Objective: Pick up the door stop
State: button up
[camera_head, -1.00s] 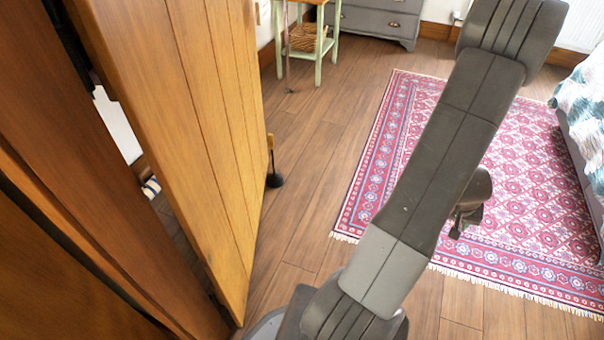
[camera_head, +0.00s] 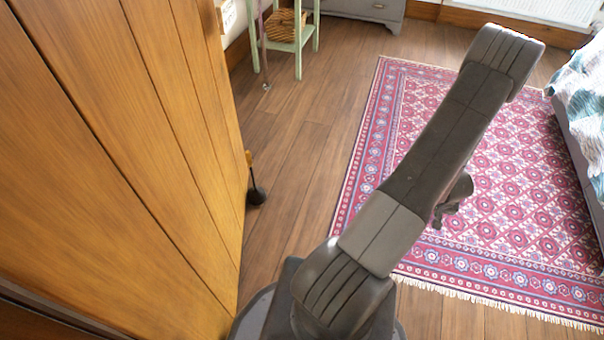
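A small dark object with a rounded black base (camera_head: 257,196), which looks like the door stop, sits on the floor against the free edge of the open wooden door. A slim yellowish upright part shows just above it. My gripper (camera_head: 438,220) shows only in part behind my raised arm, over the patterned rug and well to the right of the dark object. Its fingers are small and partly hidden, so its opening and anything in it cannot be made out.
The plank door (camera_head: 150,150) fills the left side. A pink patterned rug (camera_head: 375,130) lies right of bare floorboards (camera_head: 300,150). A green side table (camera_head: 298,50) with a basket and a grey drawer unit (camera_head: 365,10) stand at the back. A bed (camera_head: 580,130) is at the right edge.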

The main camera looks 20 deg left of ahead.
aim_at(255, 195)
jog(key=i+j+u, duration=0.1)
jog(key=i+u, duration=0.65)
jog(key=u, duration=1.5)
